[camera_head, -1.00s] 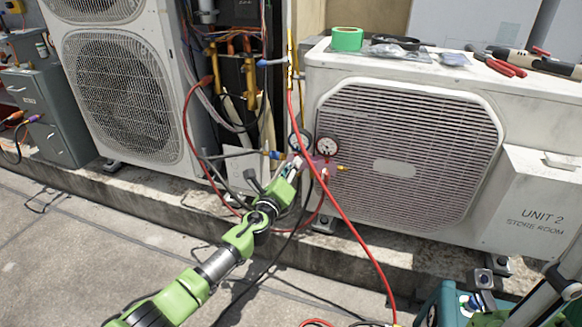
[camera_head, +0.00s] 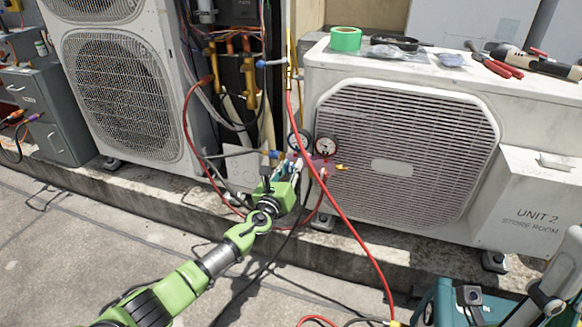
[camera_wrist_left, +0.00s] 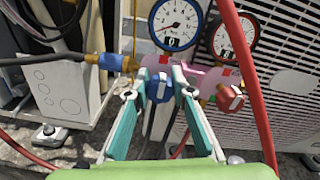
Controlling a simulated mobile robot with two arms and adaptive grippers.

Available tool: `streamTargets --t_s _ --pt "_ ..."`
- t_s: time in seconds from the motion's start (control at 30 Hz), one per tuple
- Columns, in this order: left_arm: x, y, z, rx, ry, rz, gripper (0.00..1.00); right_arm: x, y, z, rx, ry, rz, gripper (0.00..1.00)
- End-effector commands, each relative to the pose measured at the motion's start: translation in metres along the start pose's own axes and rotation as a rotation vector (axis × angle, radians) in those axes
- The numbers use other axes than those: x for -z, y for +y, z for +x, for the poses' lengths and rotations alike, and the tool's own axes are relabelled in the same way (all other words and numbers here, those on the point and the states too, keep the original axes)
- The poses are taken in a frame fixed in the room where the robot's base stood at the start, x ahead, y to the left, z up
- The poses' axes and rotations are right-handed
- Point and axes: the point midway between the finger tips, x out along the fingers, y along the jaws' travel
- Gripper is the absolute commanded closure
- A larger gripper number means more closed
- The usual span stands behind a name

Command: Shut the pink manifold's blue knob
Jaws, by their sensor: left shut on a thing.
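The pink manifold (camera_head: 322,166) hangs in front of the right condenser's grille, with two round gauges above it. In the left wrist view its pink body (camera_wrist_left: 197,80) runs across the middle. Its blue knob (camera_wrist_left: 158,90) points toward me on the left part, and its red knob (camera_wrist_left: 230,98) is to the right. My left gripper (camera_wrist_left: 165,78) is shut on the blue knob, one teal finger on each side. In the head view my left gripper (camera_head: 291,171) reaches the manifold's lower left and covers the knob. My right gripper's fingers do not show.
A red hose (camera_head: 337,200) runs down just right of my left gripper. A black hose with a blue fitting (camera_wrist_left: 110,62) joins the manifold's left end. The right condenser (camera_head: 405,160) stands behind. A teal case (camera_head: 440,302) is at lower right. Open paving lies left of my arm.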

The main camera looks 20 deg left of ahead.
Motion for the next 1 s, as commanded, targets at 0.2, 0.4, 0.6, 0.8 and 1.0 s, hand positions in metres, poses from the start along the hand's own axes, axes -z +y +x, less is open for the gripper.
streamTargets --t_s 0.2,0.4,0.6,0.8,1.0 --pt "0.003 0.0 -0.001 0.001 0.005 0.004 0.99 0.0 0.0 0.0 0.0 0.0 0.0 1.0" --pt "0.003 0.0 -0.001 0.001 0.005 0.003 0.68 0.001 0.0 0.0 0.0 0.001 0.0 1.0" --pt "0.002 0.0 -0.001 0.001 0.003 0.002 0.61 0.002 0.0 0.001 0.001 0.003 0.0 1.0" --pt "0.001 0.0 -0.001 0.001 0.001 0.002 0.61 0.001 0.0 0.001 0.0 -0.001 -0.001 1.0" --pt "0.001 0.001 -0.018 0.0 0.001 0.002 0.61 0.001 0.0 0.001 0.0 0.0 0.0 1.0"
